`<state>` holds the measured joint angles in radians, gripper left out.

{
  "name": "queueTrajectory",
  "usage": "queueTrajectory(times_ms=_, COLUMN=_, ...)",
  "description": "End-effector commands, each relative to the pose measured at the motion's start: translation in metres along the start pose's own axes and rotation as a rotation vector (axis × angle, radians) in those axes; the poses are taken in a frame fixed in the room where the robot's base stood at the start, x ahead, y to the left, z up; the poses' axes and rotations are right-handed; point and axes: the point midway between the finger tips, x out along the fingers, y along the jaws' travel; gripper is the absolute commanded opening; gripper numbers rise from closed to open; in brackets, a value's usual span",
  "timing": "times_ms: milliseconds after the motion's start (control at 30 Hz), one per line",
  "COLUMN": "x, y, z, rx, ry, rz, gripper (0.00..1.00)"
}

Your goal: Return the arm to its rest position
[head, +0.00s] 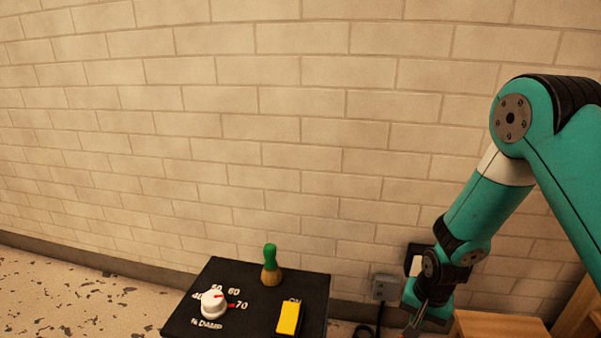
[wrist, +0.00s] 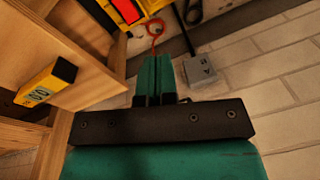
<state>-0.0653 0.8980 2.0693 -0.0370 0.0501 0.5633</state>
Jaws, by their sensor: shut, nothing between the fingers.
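My teal arm comes in from the right of the head view and bends down toward the lower right. My gripper (head: 414,328) hangs at its end, low in front of the brick wall and to the right of a black panel. In the wrist view my gripper (wrist: 153,62) shows two teal fingers side by side, closed together with nothing held. The fingertips lie close below a thin red-orange loop in that view; I cannot tell whether they touch it.
The black panel (head: 255,318) bears a white dial (head: 213,304), a yellow switch (head: 289,318) and a green-handled brush (head: 271,266). A grey wall box (head: 384,287) is beside my gripper. Wooden furniture (head: 500,325) stands right. A yellow device (wrist: 46,85) shows in the wrist view.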

Motion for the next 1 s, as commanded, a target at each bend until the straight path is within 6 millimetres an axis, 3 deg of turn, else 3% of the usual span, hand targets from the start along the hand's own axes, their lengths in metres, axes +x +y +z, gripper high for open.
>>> queueTrajectory(times_ms=33, x=-0.039, y=-0.015, z=0.005, rx=-0.057, ry=-0.006, rz=-0.033, gripper=0.0)
queueTrajectory(times_ms=100, x=-0.083, y=-0.031, z=0.018, rx=-0.145, ry=-0.026, rz=-0.074, gripper=0.0)
queueTrajectory(times_ms=233, x=-0.162, y=-0.051, z=0.052, rx=-0.324, ry=-0.059, rz=-0.147, gripper=0.0)
queueTrajectory(times_ms=400, x=-0.251, y=-0.057, z=0.111, rx=-0.579, ry=-0.088, rz=-0.233, gripper=0.0)
queueTrajectory(times_ms=600, x=-0.316, y=-0.044, z=0.172, rx=-0.831, ry=-0.101, rz=-0.298, gripper=0.0)
queueTrajectory(times_ms=867, x=-0.363, y=-0.017, z=0.234, rx=-1.092, ry=-0.1, rz=-0.345, gripper=0.0)
queueTrajectory(times_ms=900, x=-0.379, y=-0.019, z=0.231, rx=-1.088, ry=-0.105, rz=-0.343, gripper=0.0)
queueTrajectory(times_ms=1000, x=-0.402, y=-0.022, z=0.228, rx=-1.083, ry=-0.107, rz=-0.342, gripper=0.0)
